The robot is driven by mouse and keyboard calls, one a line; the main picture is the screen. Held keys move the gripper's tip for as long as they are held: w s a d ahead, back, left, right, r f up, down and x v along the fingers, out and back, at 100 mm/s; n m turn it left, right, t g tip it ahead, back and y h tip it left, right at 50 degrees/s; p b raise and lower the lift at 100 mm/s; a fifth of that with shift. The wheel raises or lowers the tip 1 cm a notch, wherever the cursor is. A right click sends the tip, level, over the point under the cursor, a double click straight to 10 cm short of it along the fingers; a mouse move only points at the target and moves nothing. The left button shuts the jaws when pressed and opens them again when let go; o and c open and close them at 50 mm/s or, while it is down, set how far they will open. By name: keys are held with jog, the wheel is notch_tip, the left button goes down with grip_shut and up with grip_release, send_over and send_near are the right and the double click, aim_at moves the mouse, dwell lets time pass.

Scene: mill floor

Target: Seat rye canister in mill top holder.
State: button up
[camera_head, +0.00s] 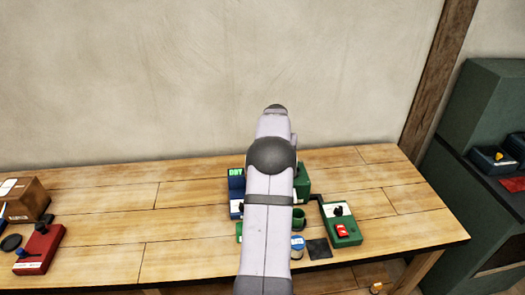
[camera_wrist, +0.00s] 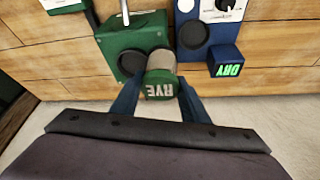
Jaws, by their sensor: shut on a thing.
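The rye canister (camera_wrist: 160,76) has a green end marked RYE and a grey-tan body. My gripper (camera_wrist: 158,98) is shut on it, with one blue finger on each side. The green mill (camera_wrist: 118,42) lies just beyond the canister in the wrist view. A dark round opening (camera_wrist: 131,62) shows in the mill's top, left of the canister. The canister overlaps the mill's edge in that view, and I cannot tell whether they touch. In the head view the mill (camera_head: 303,181) is partly behind my arm, which hides the gripper and canister.
A blue unit with a lit DRY display (camera_wrist: 227,63) stands right of the mill in the wrist view. A green box with a red switch (camera_head: 342,226) and a small white-blue can (camera_head: 297,243) are nearby. A red box (camera_head: 40,248) stands far left. The table's left-middle is clear.

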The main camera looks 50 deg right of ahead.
jog(key=s+d+r+n+p, duration=0.1)
jog(key=s+d+r+p, duration=0.1)
jog(key=d+r+p, duration=0.2)
jog(key=shift+s+d+r+t+p, duration=0.25)
jog(key=shift+d+t+p, duration=0.05)
jog(key=shift+d, duration=0.9)
jog(key=shift+f, duration=0.1)
jog(key=shift+f+b, duration=2.35)
jog(key=shift+f, duration=0.45)
jog(key=shift+p, duration=0.3)
jog(key=shift+f+b, duration=0.4)
jog(key=shift+f, duration=0.25)
jog(key=o, duration=1.1)
jog(key=shift+a, duration=0.1)
jog(key=shift+c, duration=0.2)
